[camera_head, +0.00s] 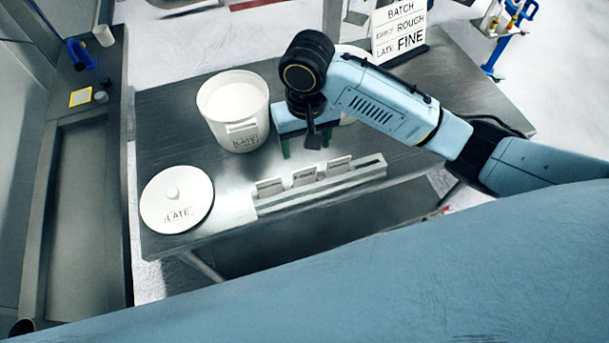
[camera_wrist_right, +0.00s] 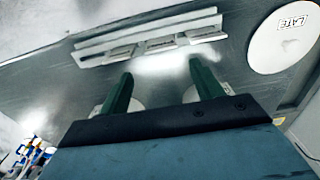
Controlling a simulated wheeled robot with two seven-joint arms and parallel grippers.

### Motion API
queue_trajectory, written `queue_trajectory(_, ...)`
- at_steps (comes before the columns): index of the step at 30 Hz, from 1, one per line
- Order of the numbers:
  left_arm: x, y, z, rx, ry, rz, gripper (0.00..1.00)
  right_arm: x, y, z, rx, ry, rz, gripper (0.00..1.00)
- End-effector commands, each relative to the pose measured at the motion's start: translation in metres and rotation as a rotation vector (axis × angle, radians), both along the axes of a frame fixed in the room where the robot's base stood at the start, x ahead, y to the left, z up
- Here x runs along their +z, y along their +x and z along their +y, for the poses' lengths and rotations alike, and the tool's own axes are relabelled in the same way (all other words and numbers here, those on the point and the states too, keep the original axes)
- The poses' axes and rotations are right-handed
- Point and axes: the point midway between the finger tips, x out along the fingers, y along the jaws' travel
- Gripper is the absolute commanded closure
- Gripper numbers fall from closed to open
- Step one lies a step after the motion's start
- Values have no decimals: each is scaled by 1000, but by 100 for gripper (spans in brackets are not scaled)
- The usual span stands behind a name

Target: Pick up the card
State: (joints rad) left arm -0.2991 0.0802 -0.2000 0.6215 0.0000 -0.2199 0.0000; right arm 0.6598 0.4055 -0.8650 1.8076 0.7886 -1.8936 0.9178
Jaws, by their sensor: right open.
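Three small pale cards stand in a row in a grey slotted rack (camera_head: 320,190) on the table: a left card (camera_head: 270,187), a middle card (camera_head: 304,176) and a right card (camera_head: 339,165). Their print is too small to read. My right gripper (camera_head: 306,147) is open and empty, with green fingers, just behind the rack and apart from the cards. In the right wrist view the open fingers (camera_wrist_right: 161,72) point toward the rack (camera_wrist_right: 85,52), with the middle card (camera_wrist_right: 160,45) roughly ahead between them. My left gripper is out of view.
A white tub (camera_head: 222,122) marked LATE stands left of my gripper; a second white tub is mostly hidden behind my arm. A white lid (camera_head: 177,215) marked LATE lies at front left. A sign (camera_head: 398,30) reads BATCH, EARLY ROUGH, LATE FINE. A side counter (camera_head: 80,200) is at left.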

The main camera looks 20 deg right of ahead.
Motion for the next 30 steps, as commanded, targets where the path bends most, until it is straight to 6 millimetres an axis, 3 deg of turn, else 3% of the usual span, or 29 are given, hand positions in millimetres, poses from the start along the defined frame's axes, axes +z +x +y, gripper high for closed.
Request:
queue_trajectory(4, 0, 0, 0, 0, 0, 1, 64, -14, 1, -2, -9, -13, 9, 35)
queue_trajectory(12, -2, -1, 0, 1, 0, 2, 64, -64, 0, -2, -8, -11, 8, 35)
queue_trajectory(20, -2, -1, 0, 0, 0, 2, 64, -84, 1, -1, -6, -11, 6, 35)
queue_trajectory(30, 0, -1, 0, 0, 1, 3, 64, -128, 0, 2, -6, -11, 4, 35)
